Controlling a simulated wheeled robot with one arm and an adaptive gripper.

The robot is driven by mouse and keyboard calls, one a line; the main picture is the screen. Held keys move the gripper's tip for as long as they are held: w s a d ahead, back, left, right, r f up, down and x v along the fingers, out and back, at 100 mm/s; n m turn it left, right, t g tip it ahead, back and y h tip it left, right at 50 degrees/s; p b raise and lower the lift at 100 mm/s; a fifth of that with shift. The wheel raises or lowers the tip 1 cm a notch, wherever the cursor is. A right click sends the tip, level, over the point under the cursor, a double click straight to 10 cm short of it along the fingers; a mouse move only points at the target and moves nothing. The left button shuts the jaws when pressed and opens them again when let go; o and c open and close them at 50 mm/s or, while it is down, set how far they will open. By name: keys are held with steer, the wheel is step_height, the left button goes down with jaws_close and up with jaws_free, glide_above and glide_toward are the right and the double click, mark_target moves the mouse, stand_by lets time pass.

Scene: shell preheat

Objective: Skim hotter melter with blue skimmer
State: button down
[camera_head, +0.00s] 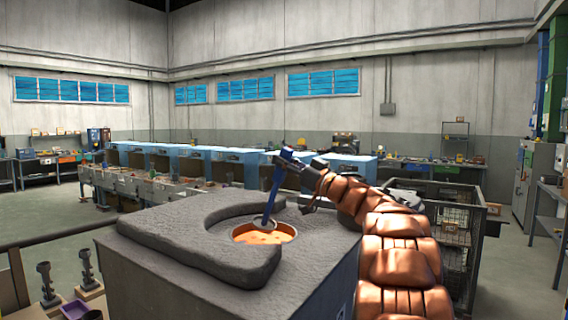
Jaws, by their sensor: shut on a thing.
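A grey block-shaped melter (140,262) stands in front of me. A thick curved grey collar or lid piece (180,243) lies on its top, partly around a round opening. Glowing orange melt (262,236) shows in the opening. A blue skimmer (274,188) stands tilted over the opening, its lower end at the melt; I cannot tell how deep it sits. My gripper (287,160) is shut on the upper part of the skimmer's handle. My copper-coloured arm reaches in from the right. Heat differences between melters do not show.
A row of blue-topped machines (235,155) and a long bench with small parts (150,185) stand behind. A wire cage (455,225) is close at the right. A railing (50,240) and dark fixtures (46,285) are at the left. Open floor lies far left.

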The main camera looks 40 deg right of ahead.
mark_target(282, 181)
steer(key=shift+f+b, duration=0.65)
steer(key=shift+f, duration=2.25)
steer(key=shift+s+d+p, duration=1.3)
steer(key=shift+s+d, duration=0.15)
steer(key=shift+d, duration=0.1)
steer(key=shift+w+a+p, duration=0.35)
steer(key=shift+w+p, duration=0.05)
steer(key=shift+w, duration=0.65)
steer(key=shift+w+a+p, duration=0.35)
steer(key=shift+w+a, duration=0.05)
steer(key=shift+w, duration=0.6)
steer(key=shift+w+a+p, duration=0.35)
steer(key=shift+w+p, duration=0.05)
steer(key=shift+w, duration=0.65)
